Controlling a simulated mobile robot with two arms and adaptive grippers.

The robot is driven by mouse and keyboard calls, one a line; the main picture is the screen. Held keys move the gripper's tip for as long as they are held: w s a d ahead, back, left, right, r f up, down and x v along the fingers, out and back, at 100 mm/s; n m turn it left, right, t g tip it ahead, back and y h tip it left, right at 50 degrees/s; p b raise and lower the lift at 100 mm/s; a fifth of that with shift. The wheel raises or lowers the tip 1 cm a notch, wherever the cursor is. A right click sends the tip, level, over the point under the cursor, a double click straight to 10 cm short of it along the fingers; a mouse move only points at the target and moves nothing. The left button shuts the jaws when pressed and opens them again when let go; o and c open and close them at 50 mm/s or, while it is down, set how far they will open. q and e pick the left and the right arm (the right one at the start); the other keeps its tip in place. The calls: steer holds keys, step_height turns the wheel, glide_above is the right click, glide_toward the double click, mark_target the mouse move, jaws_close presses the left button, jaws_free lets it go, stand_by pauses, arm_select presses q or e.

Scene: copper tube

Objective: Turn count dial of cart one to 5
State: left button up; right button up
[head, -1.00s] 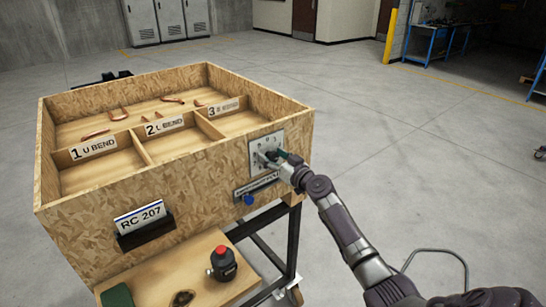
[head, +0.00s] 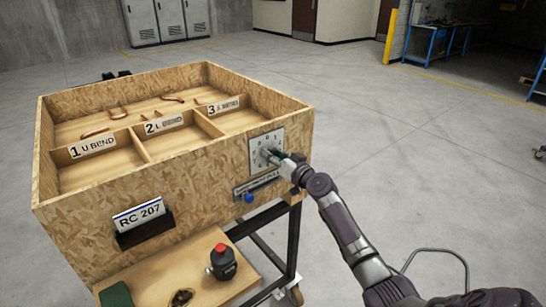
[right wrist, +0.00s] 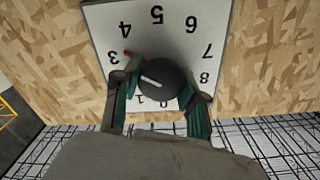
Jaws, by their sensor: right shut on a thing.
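The count dial (right wrist: 163,76) is a dark round knob on a white plate (right wrist: 93,20) with black numbers, which appear upside down in the right wrist view. The knob carries a white line, and a red pointer tip shows at its upper left, between 3 and 4. My right gripper (right wrist: 160,92) is shut on the knob, with a green-padded finger on each side. The head view shows the plate (head: 257,143) on the right part of the wooden cart's (head: 200,150) front, with my right gripper (head: 279,160) against it. My left gripper is out of view.
The cart's top has compartments with copper bends (head: 118,113). An RC 207 sign (head: 139,216) is on its front. A blue knob (head: 248,199) sits below the dial. A black bottle with a red top (head: 222,262) stands on the lower shelf. The floor to the right is mostly clear.

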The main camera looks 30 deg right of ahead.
steer(key=m, duration=0.5)
steer(key=shift+m+b, duration=0.3)
steer(key=shift+b, duration=0.05)
steer(key=m, duration=0.5)
steer(key=shift+d+f+m, duration=0.1)
steer(key=shift+m, duration=0.3)
steer(key=o, duration=1.2)
steer(key=shift+c, duration=0.2)
steer(key=shift+s, duration=0.1)
steer(key=s+d, duration=0.1)
steer(key=s, duration=1)
steer(key=shift+s, duration=0.4)
